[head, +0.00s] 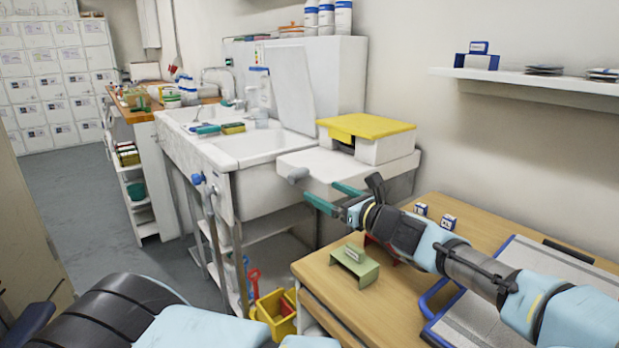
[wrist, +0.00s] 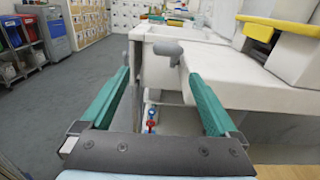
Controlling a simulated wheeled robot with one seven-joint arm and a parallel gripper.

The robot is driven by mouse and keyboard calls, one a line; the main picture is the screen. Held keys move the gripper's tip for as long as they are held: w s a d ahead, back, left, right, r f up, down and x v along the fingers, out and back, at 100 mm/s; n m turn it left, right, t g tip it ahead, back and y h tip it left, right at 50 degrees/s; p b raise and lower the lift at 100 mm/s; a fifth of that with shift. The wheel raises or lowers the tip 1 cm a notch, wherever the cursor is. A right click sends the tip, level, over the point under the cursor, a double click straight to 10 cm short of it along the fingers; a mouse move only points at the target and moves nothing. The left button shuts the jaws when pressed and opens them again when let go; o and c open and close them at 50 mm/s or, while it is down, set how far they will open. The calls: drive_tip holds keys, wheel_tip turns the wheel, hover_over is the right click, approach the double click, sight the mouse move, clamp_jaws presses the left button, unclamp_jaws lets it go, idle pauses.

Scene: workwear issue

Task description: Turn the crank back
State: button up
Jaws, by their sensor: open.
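A grey crank handle (head: 297,174) sticks out at the left front corner of a white counter unit (head: 330,172) beside the sink. In the wrist view the crank (wrist: 168,48) shows ahead, beyond the fingertips and in the gap between them, nearer the right finger. My gripper (head: 320,190) has two teal fingers spread apart with nothing between them. It is in front of and to the right of the crank in the head view, and apart from it. In the wrist view my gripper (wrist: 159,75) points toward the crank and the counter's side. How the crank is mounted is hidden.
A white box with a yellow lid (head: 367,127) stands on the counter. A double sink (head: 252,146) is to its left. A wooden table (head: 330,285) with a small green stand (head: 354,266) lies below my arm. A yellow bucket (head: 268,310) stands low down. The floor at left is clear.

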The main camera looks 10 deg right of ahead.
sight(302, 175)
drive_tip(key=shift+t, duration=0.3)
drive_tip(key=x, duration=0.3)
drive_tip(key=p+x, duration=0.1)
drive_tip(key=x, duration=0.2)
drive_tip(key=d+p+x, duration=0.1)
drive_tip(key=x, duration=0.3)
drive_tip(key=shift+w+r, duration=0.15)
drive_tip(key=shift+w, duration=0.05)
